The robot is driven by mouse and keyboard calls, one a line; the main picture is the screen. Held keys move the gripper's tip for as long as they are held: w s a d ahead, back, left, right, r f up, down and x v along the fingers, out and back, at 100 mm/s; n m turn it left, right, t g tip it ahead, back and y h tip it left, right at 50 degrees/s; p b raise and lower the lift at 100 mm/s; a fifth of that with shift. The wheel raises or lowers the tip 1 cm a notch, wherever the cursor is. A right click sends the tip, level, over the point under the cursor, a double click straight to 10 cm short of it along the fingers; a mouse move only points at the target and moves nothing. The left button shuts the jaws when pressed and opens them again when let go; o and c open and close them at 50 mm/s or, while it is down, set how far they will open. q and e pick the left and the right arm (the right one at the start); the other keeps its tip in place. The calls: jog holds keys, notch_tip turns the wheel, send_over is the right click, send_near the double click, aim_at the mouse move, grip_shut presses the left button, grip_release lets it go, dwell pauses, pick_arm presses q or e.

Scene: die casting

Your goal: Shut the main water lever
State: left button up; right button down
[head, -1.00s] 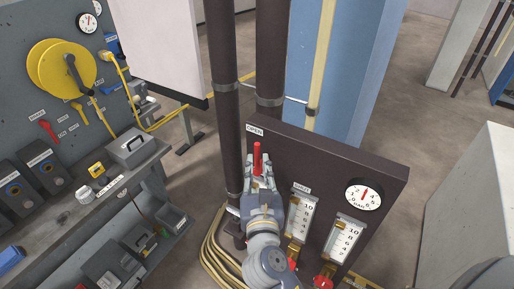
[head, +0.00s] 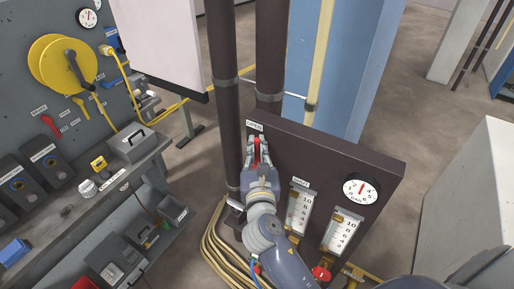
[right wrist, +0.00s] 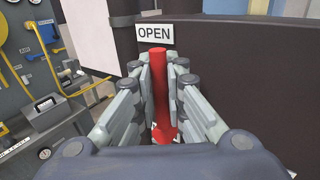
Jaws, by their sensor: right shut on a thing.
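The red main water lever (head: 257,149) points up on the dark panel (head: 330,146), just below the OPEN label (head: 255,126). My right gripper (head: 257,146) is shut on the lever, with a finger on each side of it. In the right wrist view the red lever (right wrist: 158,85) stands upright between the fingers of the gripper (right wrist: 159,75), below the OPEN sign (right wrist: 155,33). The lever's lower end is hidden by the gripper body. My left gripper is not in view.
Two flow gauges (head: 299,210) and a round dial (head: 361,190) sit on the panel right of my arm. Dark vertical pipes (head: 226,120) rise behind it. A workbench (head: 90,205) stands at left, and a yellow hose (head: 215,240) lies coiled on the floor.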

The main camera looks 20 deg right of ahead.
jog(key=shift+f+b, duration=0.15)
jog(key=shift+b, duration=0.25)
jog(key=s+m+b, duration=0.1)
jog(key=m+b, duration=0.1)
jog(key=b, duration=0.2)
jog(key=d+f+m+t+h+b, duration=0.1)
jog(key=m+b, duration=0.1)
jog(key=b, duration=0.3)
jog(key=s+d+m+t+h+b, duration=0.1)
jog(key=m+b, duration=0.1)
jog(key=b, duration=0.2)
jog(key=shift+s+f+b, duration=0.25)
jog(key=shift+s+b, duration=0.05)
jog(key=shift+b, duration=0.05)
jog(key=shift+s+d+r+m+t+h+b, duration=0.15)
jog(key=shift+m+t+h+b, duration=0.2)
jog(key=shift+m+b, duration=0.4)
jog(key=c, duration=1.9)
grip_release()
jog(key=shift+s+h, duration=0.1)
jog(key=shift+h, duration=0.15)
jog(key=v, duration=1.2)
jog(key=shift+r, duration=0.1)
